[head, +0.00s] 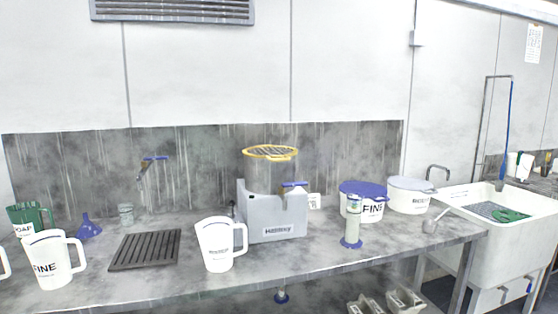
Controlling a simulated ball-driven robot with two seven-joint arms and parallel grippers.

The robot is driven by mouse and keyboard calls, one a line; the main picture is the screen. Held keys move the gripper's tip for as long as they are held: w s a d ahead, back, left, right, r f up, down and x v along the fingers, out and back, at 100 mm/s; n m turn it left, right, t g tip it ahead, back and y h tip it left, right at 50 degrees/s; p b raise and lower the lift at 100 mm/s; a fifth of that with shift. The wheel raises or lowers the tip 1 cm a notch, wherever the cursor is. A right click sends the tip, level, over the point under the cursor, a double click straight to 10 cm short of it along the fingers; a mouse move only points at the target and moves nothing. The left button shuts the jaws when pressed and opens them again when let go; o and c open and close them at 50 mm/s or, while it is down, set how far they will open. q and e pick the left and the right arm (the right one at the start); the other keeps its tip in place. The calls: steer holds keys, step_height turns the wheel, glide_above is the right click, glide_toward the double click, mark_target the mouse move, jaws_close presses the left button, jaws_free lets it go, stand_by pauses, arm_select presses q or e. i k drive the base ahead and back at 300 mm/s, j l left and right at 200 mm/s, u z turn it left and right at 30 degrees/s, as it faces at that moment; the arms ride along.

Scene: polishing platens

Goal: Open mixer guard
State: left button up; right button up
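The mixer (273,212) stands on the steel bench near the middle of the head view. It has a grey body with a clear bowl. The mixer guard (270,153), a round yellow-rimmed grille, lies across the top of the bowl and looks closed. A blue handle or lever (294,184) shows at the mixer's right side. Neither of my grippers is in the head view.
A white jug (218,246) stands close in front of the mixer at left. A dark slatted drain grid (145,250) and a FINE jug (54,262) are further left. A blue-lidded tub (362,203) and a cylinder (352,222) stand right. A sink (505,230) is far right.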

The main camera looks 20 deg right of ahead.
mark_target(265, 148)
steer(key=i+l, duration=0.15)
steer(key=i, duration=0.3)
steer(key=i+l, duration=0.1)
steer(key=i, duration=0.3)
